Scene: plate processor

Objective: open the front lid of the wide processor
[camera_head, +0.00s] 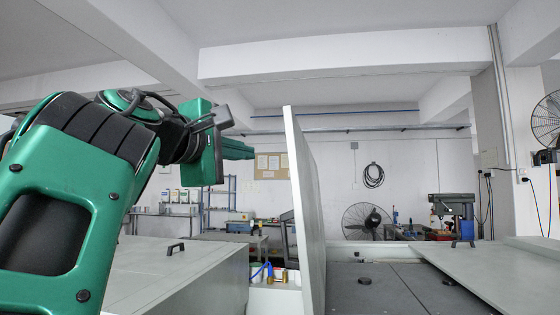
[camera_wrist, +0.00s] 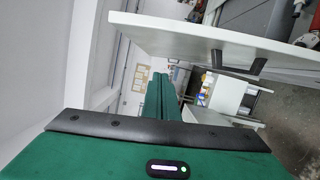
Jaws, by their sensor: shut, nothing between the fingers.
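A pale grey lid panel (camera_head: 308,210) stands nearly upright in the middle of the head view, seen almost edge-on. A black handle (camera_head: 287,236) is on its left side. The wrist view shows a pale panel (camera_wrist: 190,33) with a black handle (camera_wrist: 237,66), right of and above my fingers. The wide grey processor (camera_head: 380,290) lies right of the upright panel, its dark top partly uncovered. My gripper (camera_head: 250,149) is left of the panel, near its upper part. Its green fingers (camera_wrist: 160,95) are shut, empty and apart from the handle.
Another pale panel (camera_head: 500,270) with a black handle (camera_head: 463,243) lies low at the right. A grey cabinet (camera_head: 190,275) with a handle (camera_head: 175,247) stands at the left. Bottles and a blue hose (camera_head: 258,270) are in the gap between. Shelves, a fan and a drill press stand behind.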

